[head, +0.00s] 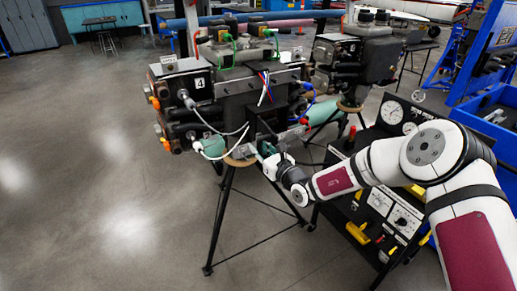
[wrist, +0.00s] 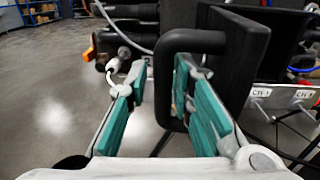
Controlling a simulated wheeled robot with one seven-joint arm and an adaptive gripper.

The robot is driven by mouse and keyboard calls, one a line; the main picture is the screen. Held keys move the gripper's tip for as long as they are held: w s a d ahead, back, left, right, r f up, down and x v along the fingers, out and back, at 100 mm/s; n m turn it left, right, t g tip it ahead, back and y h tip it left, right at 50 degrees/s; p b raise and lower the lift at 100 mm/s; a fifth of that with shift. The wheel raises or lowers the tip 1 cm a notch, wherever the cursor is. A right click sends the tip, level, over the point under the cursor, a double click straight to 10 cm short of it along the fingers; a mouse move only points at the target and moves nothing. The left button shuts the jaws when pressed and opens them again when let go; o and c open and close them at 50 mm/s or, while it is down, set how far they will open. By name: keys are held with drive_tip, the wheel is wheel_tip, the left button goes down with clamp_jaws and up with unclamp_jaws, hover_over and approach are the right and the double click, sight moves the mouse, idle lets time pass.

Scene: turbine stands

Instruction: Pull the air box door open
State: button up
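The air box door shows in the wrist view as a dark, flat panel (wrist: 236,62) at upper centre-right. A black, bent bar handle (wrist: 190,41) stands out from it, with its upright part running down the middle of the picture. My gripper (wrist: 160,82) is open, with teal pads on either side of the handle's upright bar. I see a gap on the left; the right pad is close to the bar, and contact cannot be told. In the head view my gripper (head: 265,158) is at the front of the turbine stand (head: 240,95), where the handle is too small to make out.
Black tripod legs (head: 222,215) hold up the stand. A black cart with gauges (head: 385,215) stands under and beside my arm. A second stand (head: 355,60) is behind, and a blue bin (head: 490,130) is at right. The floor at left is clear.

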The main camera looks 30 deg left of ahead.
drive_tip(key=v, duration=1.2)
idle(0.3)
drive_tip(key=s+d+r+n+g+h, duration=0.1)
drive_tip(key=s+d+r+n+g, duration=0.4)
drive_tip(key=s+r+n, duration=0.25)
drive_tip(key=s+d+r+n+g+h, duration=0.2)
drive_tip(key=s+d+r+n+g, duration=0.3)
drive_tip(key=r+n, duration=0.4)
drive_tip(key=s+d+r+n+t+h, duration=0.2)
drive_tip(key=s+d+h, duration=0.2)
drive_tip(key=d, duration=0.7)
drive_tip(key=s+d+r+n+t+h, duration=0.2)
drive_tip(key=s+d+h, duration=0.3)
drive_tip(key=d, duration=0.7)
drive_tip(key=s+d+r+n+t+h+b, duration=0.1)
drive_tip(key=s+d+t+h, duration=0.3)
drive_tip(key=d, duration=0.8)
drive_tip(key=shift+s+d+r+n, duration=0.2)
drive_tip(key=shift+s+r+n, duration=0.15)
drive_tip(key=shift+r+n, duration=0.35)
